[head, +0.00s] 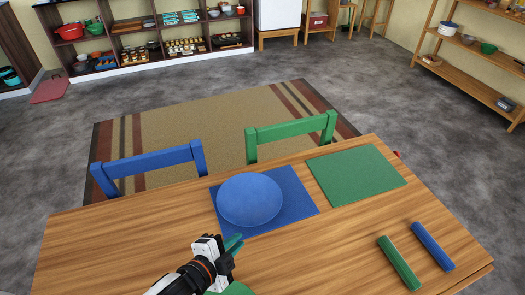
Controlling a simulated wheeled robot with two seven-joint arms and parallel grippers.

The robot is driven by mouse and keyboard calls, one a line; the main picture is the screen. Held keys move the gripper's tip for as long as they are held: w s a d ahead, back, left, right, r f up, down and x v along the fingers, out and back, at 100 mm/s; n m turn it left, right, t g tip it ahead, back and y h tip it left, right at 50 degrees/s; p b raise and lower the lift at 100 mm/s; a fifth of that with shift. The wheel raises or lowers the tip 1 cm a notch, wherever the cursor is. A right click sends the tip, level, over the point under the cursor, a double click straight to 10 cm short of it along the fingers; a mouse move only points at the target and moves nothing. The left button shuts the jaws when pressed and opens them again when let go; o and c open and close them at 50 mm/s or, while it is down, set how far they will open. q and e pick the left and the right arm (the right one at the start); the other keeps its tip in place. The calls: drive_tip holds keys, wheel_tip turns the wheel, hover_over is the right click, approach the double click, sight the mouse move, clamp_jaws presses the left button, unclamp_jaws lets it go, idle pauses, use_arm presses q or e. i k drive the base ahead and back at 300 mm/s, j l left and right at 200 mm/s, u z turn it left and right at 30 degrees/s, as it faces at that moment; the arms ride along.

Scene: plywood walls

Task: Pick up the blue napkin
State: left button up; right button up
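The blue napkin (433,246) is a rolled blue bar lying on the wooden table's right side. A similar green roll (399,263) lies just left of it, with a small gap between them. My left gripper (231,245) is over the near middle of the table, well to the left of both rolls, close to the blue mat's near edge. A small green piece shows at its fingertips; I cannot tell whether it is held or part of the fingers. My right gripper is not in view.
On the table (110,240) are a blue mat (295,196) with a blue plate (249,199) and a bare green mat (355,174). A green rounded thing (235,288) shows at the bottom edge. Blue (150,162) and green (290,131) chairs stand at the far side.

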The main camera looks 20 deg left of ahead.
sight(446, 264)
drive_tip(key=k, duration=1.5)
